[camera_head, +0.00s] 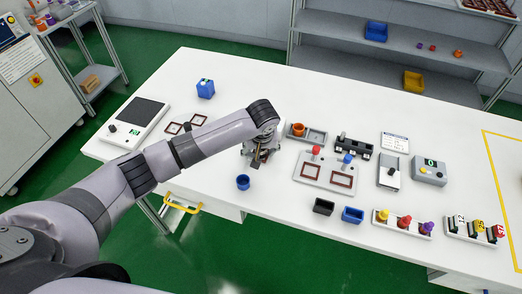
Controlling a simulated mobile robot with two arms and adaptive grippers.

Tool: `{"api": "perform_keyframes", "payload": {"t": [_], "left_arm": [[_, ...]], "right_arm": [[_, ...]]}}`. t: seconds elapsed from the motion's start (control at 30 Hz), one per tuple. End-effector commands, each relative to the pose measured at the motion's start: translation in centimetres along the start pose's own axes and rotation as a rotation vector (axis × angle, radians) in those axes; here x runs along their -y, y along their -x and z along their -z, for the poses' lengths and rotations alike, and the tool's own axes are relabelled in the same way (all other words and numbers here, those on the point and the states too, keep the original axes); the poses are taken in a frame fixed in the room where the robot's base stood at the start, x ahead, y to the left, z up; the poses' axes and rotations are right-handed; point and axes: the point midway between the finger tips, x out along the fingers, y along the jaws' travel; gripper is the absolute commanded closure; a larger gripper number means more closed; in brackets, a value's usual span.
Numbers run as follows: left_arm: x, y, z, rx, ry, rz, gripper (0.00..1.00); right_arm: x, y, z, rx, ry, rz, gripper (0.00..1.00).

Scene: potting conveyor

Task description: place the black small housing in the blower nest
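A small black open-topped housing (323,207) sits near the front edge of the white table, beside a blue one (352,215). My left arm reaches in from the left, and my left gripper (259,158) points down over the table, left of and behind the black housing, apart from it. Its fingers are small and partly hidden by the wrist, so their opening cannot be made out. I cannot tell for sure which fixture is the blower nest; a grey plate (325,172) with two red-brown square frames and red and blue knobs lies behind the housing. My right gripper is out of view.
A blue round cup (243,182) stands just in front of my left gripper. A tray (305,134), a grey button box (429,171) and racks of coloured pieces (403,222) fill the right side.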

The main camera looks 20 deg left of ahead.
Motion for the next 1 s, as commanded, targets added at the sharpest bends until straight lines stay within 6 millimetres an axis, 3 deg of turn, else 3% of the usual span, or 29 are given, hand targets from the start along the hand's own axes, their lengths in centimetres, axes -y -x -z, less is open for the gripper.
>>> {"api": "perform_keyframes", "payload": {"t": [0.1, 0.23, 0.5, 0.7, 1.0], "left_arm": [[0.2, 0.0, -0.1, 0.003, 0.000, 0.006, 0.45], [0.1, 1.5, 0.0, 0.000, 0.000, 0.003, 0.45], [-0.1, 7.4, 0.1, -0.004, -0.001, -0.002, 0.45], [-0.1, 10.7, -0.1, -0.001, -0.002, -0.002, 0.45], [-0.1, 12.1, -0.1, -0.001, -0.001, 0.000, 0.45]], "right_arm": [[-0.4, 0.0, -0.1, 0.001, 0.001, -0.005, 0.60], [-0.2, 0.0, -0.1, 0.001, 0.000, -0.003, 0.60], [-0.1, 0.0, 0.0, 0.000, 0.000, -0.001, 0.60], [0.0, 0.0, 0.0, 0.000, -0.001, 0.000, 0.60], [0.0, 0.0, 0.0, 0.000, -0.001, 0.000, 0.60]]}}
